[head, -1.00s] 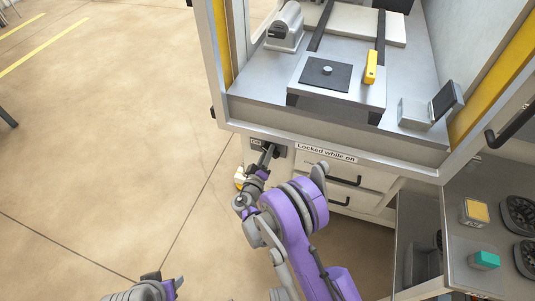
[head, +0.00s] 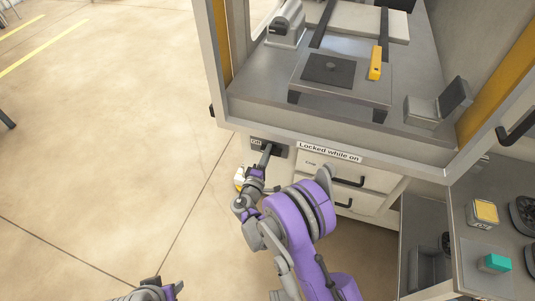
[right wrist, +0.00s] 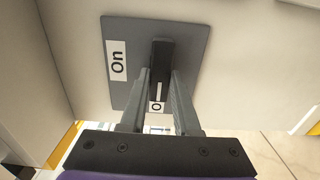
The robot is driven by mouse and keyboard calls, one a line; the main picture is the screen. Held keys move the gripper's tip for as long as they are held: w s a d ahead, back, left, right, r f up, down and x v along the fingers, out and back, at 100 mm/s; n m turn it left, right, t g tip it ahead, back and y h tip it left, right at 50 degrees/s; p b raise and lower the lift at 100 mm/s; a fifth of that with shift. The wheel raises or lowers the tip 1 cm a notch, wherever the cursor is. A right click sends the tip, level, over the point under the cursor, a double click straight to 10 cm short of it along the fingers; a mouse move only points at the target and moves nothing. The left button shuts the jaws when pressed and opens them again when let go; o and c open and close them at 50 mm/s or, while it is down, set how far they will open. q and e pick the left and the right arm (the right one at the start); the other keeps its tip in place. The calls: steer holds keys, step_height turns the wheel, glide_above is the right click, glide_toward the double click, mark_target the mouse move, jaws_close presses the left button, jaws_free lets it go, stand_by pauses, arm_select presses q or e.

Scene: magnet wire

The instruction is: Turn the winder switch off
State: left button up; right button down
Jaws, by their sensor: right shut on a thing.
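The winder switch (head: 281,151) is a dark plate on the front of the winder cabinet, left of the "Locked while on" label. In the right wrist view its grey plate (right wrist: 120,35) has an "On" label at left and a second label, partly hidden, between my fingers. Its black handle (right wrist: 161,60) lies between the two fingers of my right gripper (right wrist: 160,85), which is shut on it. In the head view, my right gripper (head: 265,158) reaches up to the switch and partly covers it. Part of my left arm shows at the bottom edge; its jaws are unclear.
Above the switch is the open cabinet bay with a plate and yellow block (head: 376,62). Drawers with black handles (head: 349,181) are right of the switch. A side bench (head: 470,240) holds yellow and green buttons.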

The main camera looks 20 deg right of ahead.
stand_by(0.5)
steer(key=c, duration=0.6)
jaws_free()
steer(key=shift+c, duration=0.2)
steer(key=p+v, duration=0.1)
steer(key=v, duration=0.9)
steer(key=shift+s+a, duration=0.25)
steer(key=shift+s, duration=0.1)
